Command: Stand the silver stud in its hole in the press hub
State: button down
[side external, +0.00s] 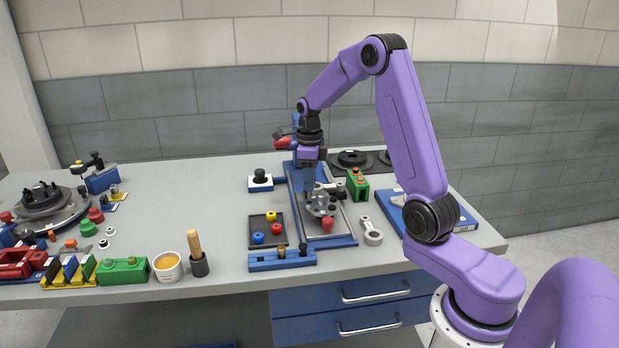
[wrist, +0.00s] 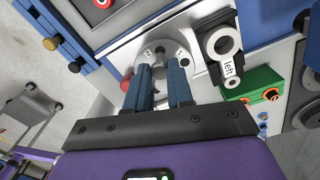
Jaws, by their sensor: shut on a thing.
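The press hub is a round grey disc (side external: 321,208) on a grey plate in a blue-edged fixture in the side view. It also shows in the wrist view (wrist: 185,48), with numbered marks on its face. My gripper (side external: 309,199) points down at the hub. In the wrist view its two blue fingers (wrist: 160,74) are close together over the hub, shut on the silver stud (wrist: 159,60), of which only a small grey part shows between the fingertips. The stud's lower end and its hole are hidden, so I cannot tell whether it is in the hole.
A black part labelled "left" with a pale ring (wrist: 228,43) sits beside the hub. A green block (side external: 357,186) stands right of the fixture. A red knob (side external: 327,225) is in front of the hub. A dark tray (side external: 254,241) of coloured pieces and a blue rail (side external: 268,264) lie left.

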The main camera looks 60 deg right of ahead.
aim_at(309, 198)
jog(key=shift+f, duration=0.1)
jog(key=shift+f, duration=0.95)
jog(key=shift+f, duration=0.1)
jog(key=shift+f, duration=0.55)
jog(key=shift+f, duration=0.35)
jog(key=c, duration=1.3)
grip_release()
jog(key=shift+r, duration=0.15)
jog(key=shift+r, duration=1.35)
